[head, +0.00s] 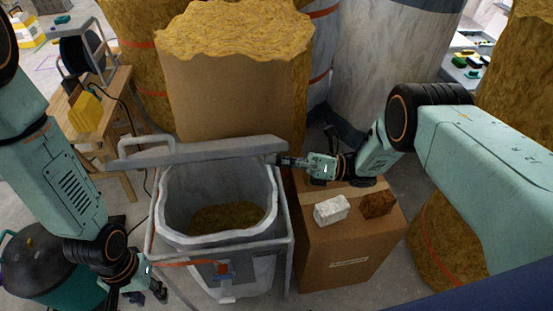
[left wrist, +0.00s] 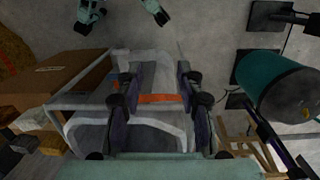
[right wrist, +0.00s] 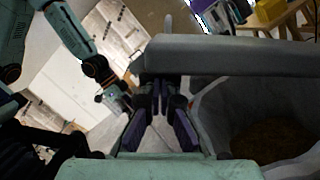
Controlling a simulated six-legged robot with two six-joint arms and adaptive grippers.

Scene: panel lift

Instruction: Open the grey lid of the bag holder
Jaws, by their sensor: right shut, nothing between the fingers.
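The bag holder (head: 288,262) is a grey frame with a pale open bag (head: 172,190) in it; brown material lies inside the bag. The grey lid (head: 215,149) stands up at the holder's back edge, clear of the bag's mouth, with its loop handle (head: 147,142) at left. My right gripper (head: 281,160) is shut and empty at the lid's right end; I cannot tell whether it touches. The lid also spans the right wrist view (right wrist: 240,58), just beyond the fingers (right wrist: 161,88). My left gripper (head: 140,293) is open and empty, low at the holder's front left; its fingers (left wrist: 158,85) are apart.
A cardboard box (head: 345,245) with a white block (head: 331,208) and a brown block (head: 378,204) stands right of the holder. A large fibrous bale (head: 235,90) is behind. A teal bin (head: 40,275) and a wooden stool (head: 100,120) are at left.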

